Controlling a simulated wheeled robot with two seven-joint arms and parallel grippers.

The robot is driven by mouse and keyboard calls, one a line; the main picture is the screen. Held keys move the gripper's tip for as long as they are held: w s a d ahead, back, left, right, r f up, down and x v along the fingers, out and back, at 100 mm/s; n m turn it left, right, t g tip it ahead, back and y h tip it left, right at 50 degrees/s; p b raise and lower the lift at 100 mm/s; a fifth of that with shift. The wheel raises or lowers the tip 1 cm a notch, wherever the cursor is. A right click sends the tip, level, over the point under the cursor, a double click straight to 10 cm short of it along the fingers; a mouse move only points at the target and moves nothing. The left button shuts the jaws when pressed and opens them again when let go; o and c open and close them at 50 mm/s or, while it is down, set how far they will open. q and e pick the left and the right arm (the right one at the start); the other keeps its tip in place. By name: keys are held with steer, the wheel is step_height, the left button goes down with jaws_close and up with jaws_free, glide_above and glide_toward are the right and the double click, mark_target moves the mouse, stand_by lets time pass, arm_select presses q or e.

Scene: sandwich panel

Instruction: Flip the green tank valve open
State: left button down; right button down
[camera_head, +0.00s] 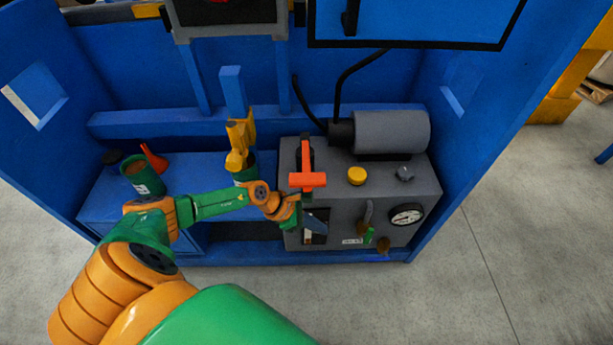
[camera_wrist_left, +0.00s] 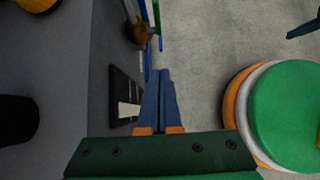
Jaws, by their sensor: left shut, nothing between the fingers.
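The green valve handle (camera_head: 369,235) is small and sits low on the front of the grey tank panel (camera_head: 340,225), beside a brass fitting (camera_head: 383,246) and below a short grey pipe. In the left wrist view, a green strip (camera_wrist_left: 157,14), apparently the handle, shows at the top beside a brass fitting (camera_wrist_left: 138,31). My left gripper (camera_head: 320,217) is left of the handle at the panel's front face, in front of the rocker switch. Its blue fingers (camera_wrist_left: 158,76) are together and empty, apart from the handle. My right gripper is not in view.
A red-orange lever (camera_head: 308,180), a yellow button (camera_head: 356,175) and a grey knob (camera_head: 405,173) are on the panel's top. A gauge (camera_head: 406,214) is right of the valve. A black rocker switch (camera_wrist_left: 124,98) is beside my fingers. Open floor (camera_head: 480,270) lies right.

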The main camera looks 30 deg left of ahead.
arm_select(q)
steer(key=shift+s+a, duration=0.5)
steer(key=shift+a, duration=0.2)
steer(key=shift+s+a, duration=0.5)
steer(key=shift+a, duration=0.15)
